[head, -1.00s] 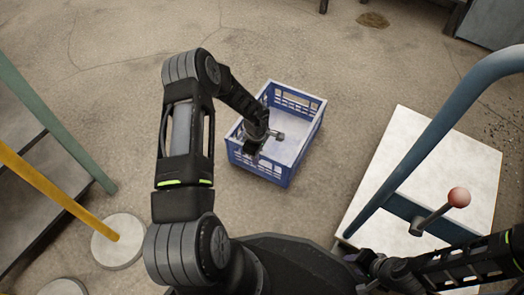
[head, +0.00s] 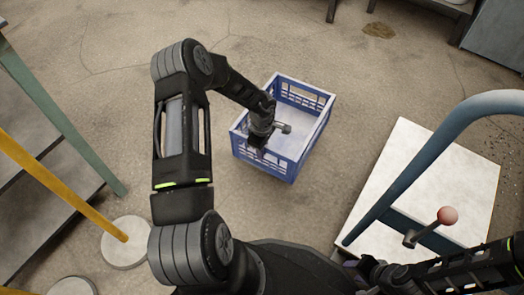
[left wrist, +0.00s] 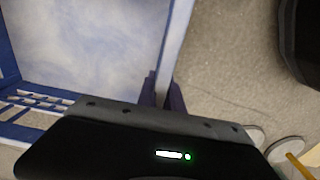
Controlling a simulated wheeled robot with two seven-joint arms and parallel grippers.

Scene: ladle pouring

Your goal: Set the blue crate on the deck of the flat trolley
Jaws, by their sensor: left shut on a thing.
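The blue crate (head: 262,160) is an open, lattice-sided box with a pale inside, upright or nearly so in the middle of the head view. My left gripper (head: 259,144) is shut on its near left wall. The left wrist view shows the fingers (left wrist: 163,90) at the crate's rim (left wrist: 178,40). I cannot tell the crate's exact height over the floor. The flat trolley stands to the right, with a pale, bare deck (head: 415,165) and a blue-grey tube handle (head: 430,148). My right gripper (head: 365,268) is low by the handle's lower end; its fingers are unclear.
A green-framed shelf (head: 60,120) and a yellow post (head: 60,185) on a round base (head: 126,243) stand at the left. Floor is clear between crate and trolley.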

